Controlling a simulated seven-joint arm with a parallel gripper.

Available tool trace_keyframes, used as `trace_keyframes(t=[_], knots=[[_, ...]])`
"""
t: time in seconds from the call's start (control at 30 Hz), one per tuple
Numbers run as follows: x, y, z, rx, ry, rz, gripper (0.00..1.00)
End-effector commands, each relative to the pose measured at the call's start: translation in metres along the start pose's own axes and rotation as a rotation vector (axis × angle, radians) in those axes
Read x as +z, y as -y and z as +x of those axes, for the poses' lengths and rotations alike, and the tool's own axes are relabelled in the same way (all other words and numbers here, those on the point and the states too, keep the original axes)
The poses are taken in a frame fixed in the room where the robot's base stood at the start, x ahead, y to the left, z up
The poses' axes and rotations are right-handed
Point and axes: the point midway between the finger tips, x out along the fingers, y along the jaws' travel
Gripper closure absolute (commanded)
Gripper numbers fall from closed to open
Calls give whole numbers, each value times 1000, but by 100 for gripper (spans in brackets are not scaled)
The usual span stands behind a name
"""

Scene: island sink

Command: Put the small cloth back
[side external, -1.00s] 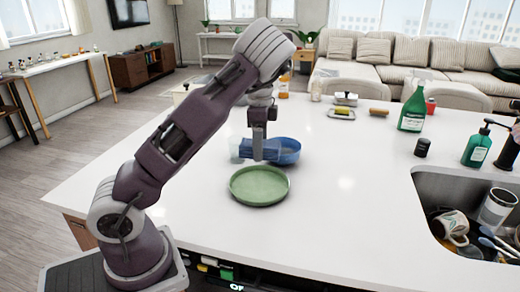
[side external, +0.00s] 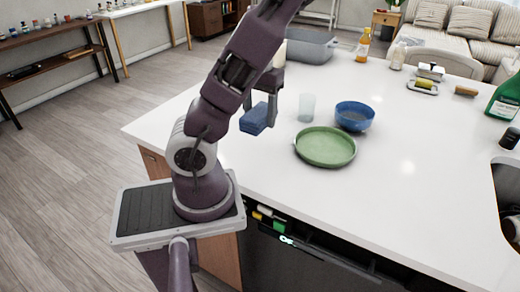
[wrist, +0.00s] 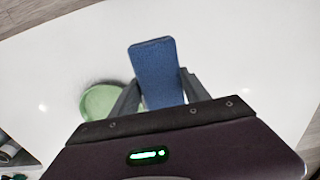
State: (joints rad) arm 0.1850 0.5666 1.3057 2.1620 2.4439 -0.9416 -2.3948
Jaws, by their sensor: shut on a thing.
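The small blue cloth (side external: 254,119), a flat rectangular pad, is between the fingers of my gripper (side external: 259,108) at the left part of the white counter. My gripper is shut on it. In the wrist view the cloth (wrist: 156,72) stands out beyond the two dark fingers of my gripper (wrist: 160,92), over the counter. The side view does not clearly show whether the cloth touches the counter.
A clear cup (side external: 306,107), a blue bowl (side external: 355,116) and a green dish (side external: 325,147) stand right of the cloth. A grey bin (side external: 306,46) is behind. A sponge holder (side external: 423,87) and green bottle (side external: 504,98) are farther right. The front counter is clear.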

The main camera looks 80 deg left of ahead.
Motion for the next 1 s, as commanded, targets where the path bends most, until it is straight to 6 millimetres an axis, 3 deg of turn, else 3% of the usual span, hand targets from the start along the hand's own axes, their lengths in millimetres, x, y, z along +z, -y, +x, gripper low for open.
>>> trace_keyframes(t=[0.1, 0.4, 0.8, 0.83, 0.93, 1.0], knots=[[2, 1, 28, 0, 5, -12, 90], [1, 1, 84, -1, 3, -7, 90], [1, 0, 93, -1, 1, -2, 90], [1, 0, 94, -1, 1, -2, 44], [0, 0, 93, -1, 0, -1, 24], [0, 0, 93, -1, 0, -1, 24]])
